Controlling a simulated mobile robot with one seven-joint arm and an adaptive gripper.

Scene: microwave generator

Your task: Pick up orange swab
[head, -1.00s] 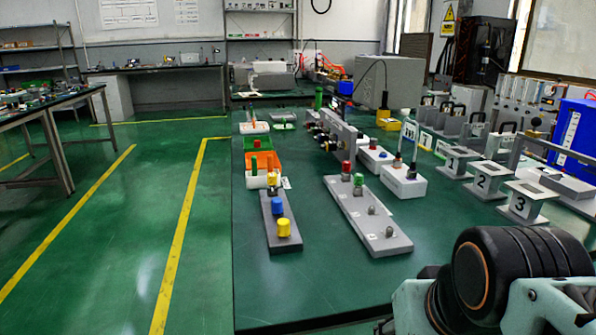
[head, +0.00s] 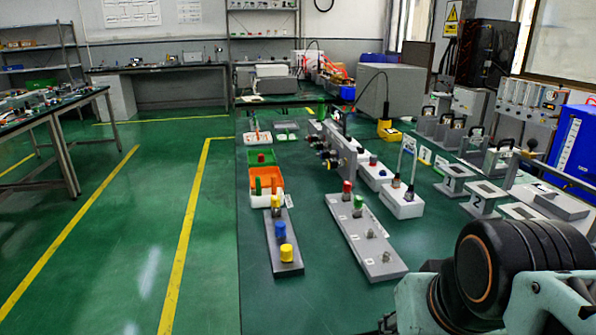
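An orange bin (head: 279,177) stands near the left edge of the green table. A small orange-red upright piece (head: 274,184) shows in it, beside a green piece (head: 258,186). They are too small to tell whether the orange-red one is the orange swab. My arm fills the lower right corner, well to the right of the bin. My gripper is outside the picture.
A green bin (head: 253,163) stands behind the orange one. A dark grey strip (head: 284,264) with coloured caps and a light grey plate (head: 372,262) with pegs lie in front. Numbered stands (head: 477,202) line the right side.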

